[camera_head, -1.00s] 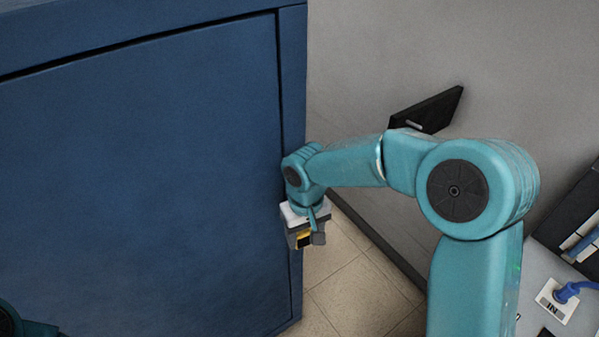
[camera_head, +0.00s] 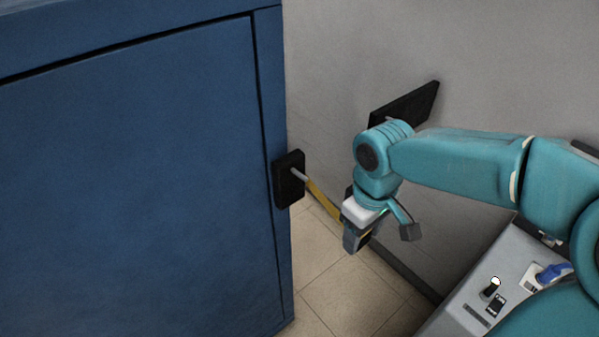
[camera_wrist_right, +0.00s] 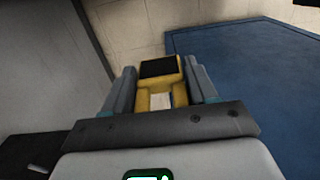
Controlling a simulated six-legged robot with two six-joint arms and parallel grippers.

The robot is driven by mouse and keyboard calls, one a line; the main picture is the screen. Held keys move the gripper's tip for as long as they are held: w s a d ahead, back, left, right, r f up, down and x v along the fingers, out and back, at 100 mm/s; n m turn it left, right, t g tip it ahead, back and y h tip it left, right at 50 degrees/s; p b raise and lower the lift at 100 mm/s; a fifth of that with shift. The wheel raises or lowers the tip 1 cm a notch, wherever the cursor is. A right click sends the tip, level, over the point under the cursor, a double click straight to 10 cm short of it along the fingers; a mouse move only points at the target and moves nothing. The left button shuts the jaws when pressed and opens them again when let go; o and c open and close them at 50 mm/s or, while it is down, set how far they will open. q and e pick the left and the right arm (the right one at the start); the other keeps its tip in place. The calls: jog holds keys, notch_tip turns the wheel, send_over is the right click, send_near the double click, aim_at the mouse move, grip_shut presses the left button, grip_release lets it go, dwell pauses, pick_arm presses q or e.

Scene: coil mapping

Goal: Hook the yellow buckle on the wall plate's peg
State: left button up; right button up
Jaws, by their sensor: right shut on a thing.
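My right gripper (camera_head: 357,235) is shut on the yellow buckle, between the cabinet and the grey wall. In the right wrist view the buckle (camera_wrist_right: 145,99), a yellow frame with a dark patch, sits between the fingers. In the head view a yellow strap (camera_head: 323,199) runs from the cabinet side to the gripper, which hides most of the buckle. The black wall plate (camera_head: 412,104) is on the grey wall, up and right of the gripper. Its grey peg shows at the lower left of the right wrist view (camera_wrist_right: 38,168), apart from the buckle. My left gripper is out of view.
A black block (camera_head: 288,181) with a short silver rod sits on the edge of the blue cabinet (camera_head: 130,190). A grey panel (camera_head: 478,290) with a switch and a blue plug is at lower right. The gap above the tiled floor (camera_head: 335,290) is open.

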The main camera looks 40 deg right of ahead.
aim_at(301, 178)
jog(key=w+p, duration=0.2)
jog(key=w, duration=0.4)
jog(key=w+a+p, duration=0.1)
jog(key=w+p, duration=0.1)
jog(key=w, duration=0.4)
jog(key=w+f+p, duration=0.1)
jog(key=w+p, duration=0.2)
jog(key=w, duration=0.3)
jog(key=shift+w+a, duration=0.2)
jog(key=shift+a, duration=0.1)
jog(key=shift+f, duration=0.1)
jog(key=shift+s, duration=0.1)
jog(key=shift+s, duration=0.1)
jog(key=shift+f, duration=0.1)
jog(key=o, duration=1.1)
jog(key=shift+c, duration=0.2)
